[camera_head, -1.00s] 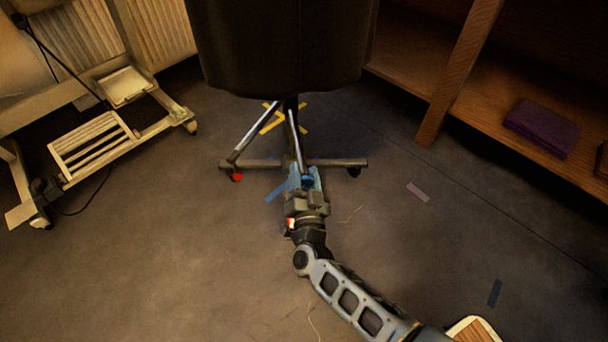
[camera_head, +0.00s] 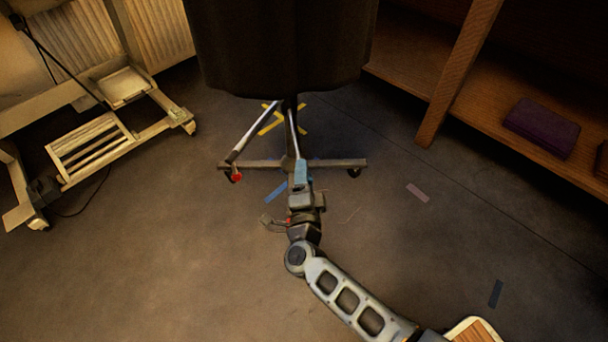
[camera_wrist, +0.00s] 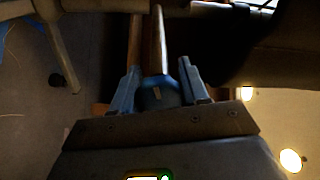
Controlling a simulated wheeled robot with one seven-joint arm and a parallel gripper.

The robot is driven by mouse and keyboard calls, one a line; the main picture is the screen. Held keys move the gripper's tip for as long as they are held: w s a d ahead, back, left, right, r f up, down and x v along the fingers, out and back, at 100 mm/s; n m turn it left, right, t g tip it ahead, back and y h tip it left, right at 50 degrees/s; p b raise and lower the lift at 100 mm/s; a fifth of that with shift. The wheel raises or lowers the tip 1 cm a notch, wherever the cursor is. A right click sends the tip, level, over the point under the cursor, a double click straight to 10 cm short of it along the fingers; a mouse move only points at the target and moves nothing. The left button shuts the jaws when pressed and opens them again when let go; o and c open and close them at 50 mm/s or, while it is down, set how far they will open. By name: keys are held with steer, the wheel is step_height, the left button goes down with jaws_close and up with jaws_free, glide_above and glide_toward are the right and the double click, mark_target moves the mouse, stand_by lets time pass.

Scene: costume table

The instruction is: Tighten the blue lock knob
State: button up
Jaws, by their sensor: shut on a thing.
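The blue lock knob (camera_wrist: 157,96) shows in the wrist view, between the two blue fingers of my gripper (camera_wrist: 158,82), at the foot of the stand's upright pole. My gripper is shut on the knob. In the head view my gripper (camera_head: 301,172) reaches the stand's lower middle and appears rolled, with one blue finger uppermost. The knob cannot be made out there behind the finger. The stand's base bar (camera_head: 340,162) and slanting silver legs rest on the floor. A large dark covered form (camera_head: 285,45) sits on top of the stand.
A red part (camera_head: 237,176) is at the base bar's left end. A pale slatted wheeled frame (camera_head: 95,145) stands at left. A wooden shelf with a purple folded cloth (camera_head: 541,128) is at right. The floor between is mostly clear, with tape marks.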

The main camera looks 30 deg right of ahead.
steer(key=shift+f+m, duration=0.1)
steer(key=shift+m, duration=0.3)
steer(key=o, duration=1)
steer(key=shift+o, duration=0.2)
steer(key=p+v, duration=0.2)
steer(key=v, duration=0.6)
